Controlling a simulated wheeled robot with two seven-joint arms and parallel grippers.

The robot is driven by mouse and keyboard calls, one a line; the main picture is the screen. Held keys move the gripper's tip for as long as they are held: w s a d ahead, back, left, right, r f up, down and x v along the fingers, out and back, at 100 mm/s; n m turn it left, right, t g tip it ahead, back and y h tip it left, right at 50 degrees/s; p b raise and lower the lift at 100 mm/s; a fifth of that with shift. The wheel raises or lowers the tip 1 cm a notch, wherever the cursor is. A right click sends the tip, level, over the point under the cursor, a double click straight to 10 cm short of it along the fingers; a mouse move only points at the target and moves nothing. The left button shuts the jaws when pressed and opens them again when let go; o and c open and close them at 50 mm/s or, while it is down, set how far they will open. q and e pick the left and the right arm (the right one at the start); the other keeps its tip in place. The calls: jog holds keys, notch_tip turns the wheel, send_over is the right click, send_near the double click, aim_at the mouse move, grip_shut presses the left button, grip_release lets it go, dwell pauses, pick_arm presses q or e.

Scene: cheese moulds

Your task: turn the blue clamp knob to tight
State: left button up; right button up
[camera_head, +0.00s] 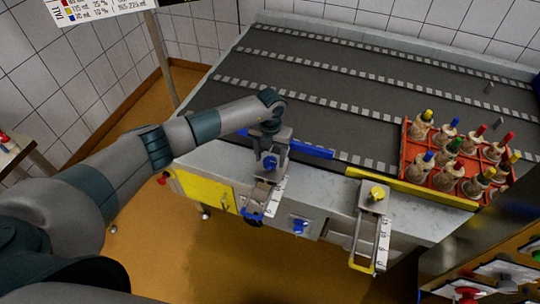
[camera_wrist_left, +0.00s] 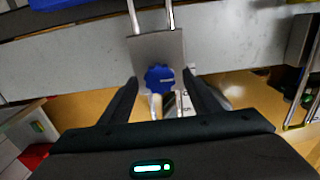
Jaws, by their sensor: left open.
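The blue clamp knob (camera_head: 269,162) sits on a grey clamp block at the near edge of the conveyor table. It also shows in the left wrist view (camera_wrist_left: 160,79), scalloped, with a small pale mark. My left gripper (camera_head: 272,152) is at the knob, reaching over from the left. In the left wrist view the two dark fingers (camera_wrist_left: 160,84) are spread, one on each side of the knob, with small gaps. I cannot tell whether either finger touches it. The knob's lower part is hidden. My right gripper is not in view.
A yellow knob (camera_head: 377,193) sits on a similar clamp to the right, beside a yellow bar (camera_head: 415,188). A blue bar (camera_head: 305,150) lies behind the blue clamp. An orange crate (camera_head: 409,140) holds several capped bottles. Another blue knob (camera_head: 299,226) is on the front panel.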

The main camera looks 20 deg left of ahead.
pick_arm(q)
jog(key=shift+f, duration=0.25)
jog(key=c, duration=1.1)
jog(key=shift+o, duration=0.2)
